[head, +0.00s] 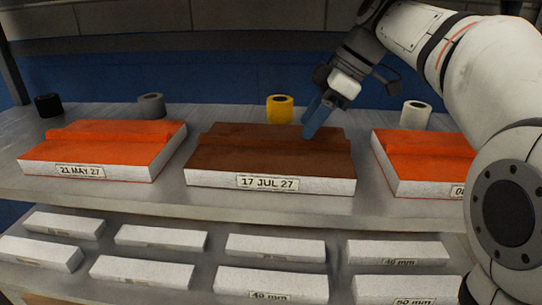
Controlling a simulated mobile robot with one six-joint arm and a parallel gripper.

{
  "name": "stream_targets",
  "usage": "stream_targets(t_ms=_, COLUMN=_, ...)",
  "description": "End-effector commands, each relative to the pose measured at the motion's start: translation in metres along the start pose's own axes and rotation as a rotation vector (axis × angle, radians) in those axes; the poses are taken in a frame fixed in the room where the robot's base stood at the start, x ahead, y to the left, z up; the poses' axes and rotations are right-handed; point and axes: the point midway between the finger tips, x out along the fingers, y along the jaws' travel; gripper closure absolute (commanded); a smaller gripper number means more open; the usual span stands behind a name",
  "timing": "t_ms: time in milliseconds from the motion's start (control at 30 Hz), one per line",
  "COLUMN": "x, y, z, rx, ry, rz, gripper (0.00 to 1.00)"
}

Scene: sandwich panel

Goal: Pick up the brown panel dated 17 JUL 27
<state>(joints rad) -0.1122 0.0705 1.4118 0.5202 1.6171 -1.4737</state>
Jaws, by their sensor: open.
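The brown panel (250,152) lies flat in the middle of the upper shelf. It has a brown top with a raised rear part and a white front edge. A label on that edge reads 17 JUL 27 (267,183). My gripper (310,132) has blue fingers and points down over the right rear part of the brown panel. It is open with nothing seen between the fingers. I cannot tell whether the fingertips touch the panel.
An orange panel labelled 21 MAY 27 (105,148) lies left, another orange panel (420,160) right, its label partly hidden by my arm. Black (48,105), grey (152,106), yellow (280,109) and white (415,114) rolls stand behind. Several white blocks (275,247) fill the lower shelf.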

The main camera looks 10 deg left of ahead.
Motion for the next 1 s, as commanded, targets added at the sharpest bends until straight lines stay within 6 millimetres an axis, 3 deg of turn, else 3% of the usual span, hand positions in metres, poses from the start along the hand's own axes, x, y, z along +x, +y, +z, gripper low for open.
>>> stream_targets(t_ms=267, x=0.012, y=0.000, z=-0.020, rx=-0.003, ry=0.000, rz=-0.001, gripper=0.54)
stream_targets(t_ms=433, x=0.028, y=-0.001, z=-0.044, rx=-0.005, ry=0.000, rz=-0.003, gripper=0.54)
stream_targets(t_ms=600, x=0.052, y=-0.001, z=-0.040, rx=-0.001, ry=0.000, rz=-0.001, gripper=0.54)
stream_targets(t_ms=900, x=0.054, y=-0.001, z=-0.042, rx=-0.001, ry=0.000, rz=-0.001, gripper=0.54)
stream_targets(t_ms=1000, x=0.054, y=-0.001, z=-0.042, rx=-0.002, ry=0.000, rz=-0.001, gripper=0.61)
